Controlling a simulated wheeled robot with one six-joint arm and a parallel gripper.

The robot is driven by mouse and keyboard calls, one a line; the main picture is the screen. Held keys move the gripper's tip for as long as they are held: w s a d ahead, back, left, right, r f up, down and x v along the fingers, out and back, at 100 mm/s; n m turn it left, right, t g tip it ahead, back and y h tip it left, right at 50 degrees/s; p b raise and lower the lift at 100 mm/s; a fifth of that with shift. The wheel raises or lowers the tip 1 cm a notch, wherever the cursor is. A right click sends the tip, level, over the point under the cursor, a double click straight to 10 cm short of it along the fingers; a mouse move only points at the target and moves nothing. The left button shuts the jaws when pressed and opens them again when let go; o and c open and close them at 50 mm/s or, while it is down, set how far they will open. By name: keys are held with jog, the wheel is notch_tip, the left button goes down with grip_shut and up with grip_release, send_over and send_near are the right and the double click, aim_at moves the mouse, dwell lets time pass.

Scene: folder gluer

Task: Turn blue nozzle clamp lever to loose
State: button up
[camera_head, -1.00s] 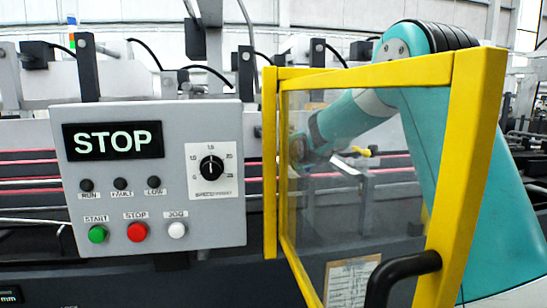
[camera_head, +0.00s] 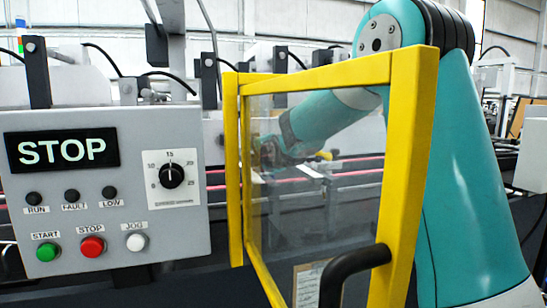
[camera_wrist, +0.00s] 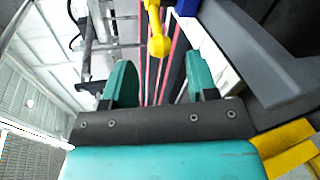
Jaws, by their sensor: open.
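A yellow lever with a round knob (camera_wrist: 157,46) shows at the top middle of the wrist view, ahead of and between my fingers, apart from them. A small blue part (camera_wrist: 187,7) sits just right of it at the top edge, mostly out of frame. I cannot tell whether the yellow lever belongs to the blue nozzle clamp. My gripper (camera_wrist: 160,82) is open and empty, with teal fingers either side. In the head view my gripper (camera_head: 270,152) is seen through the clear guard panel, left of a small yellow piece (camera_head: 323,155). Loose or tight marks are not visible.
A yellow-framed guard door (camera_head: 408,170) with a black handle (camera_head: 350,268) stands in front of my forearm. A grey control panel (camera_head: 105,185) reading STOP is at the left. A grey housing (camera_wrist: 262,55) lies close to the right of my fingers. Red rods run behind.

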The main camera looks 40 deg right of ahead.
jog(key=b+v, duration=0.1)
jog(key=v, duration=1.1)
jog(key=shift+s+f, duration=0.1)
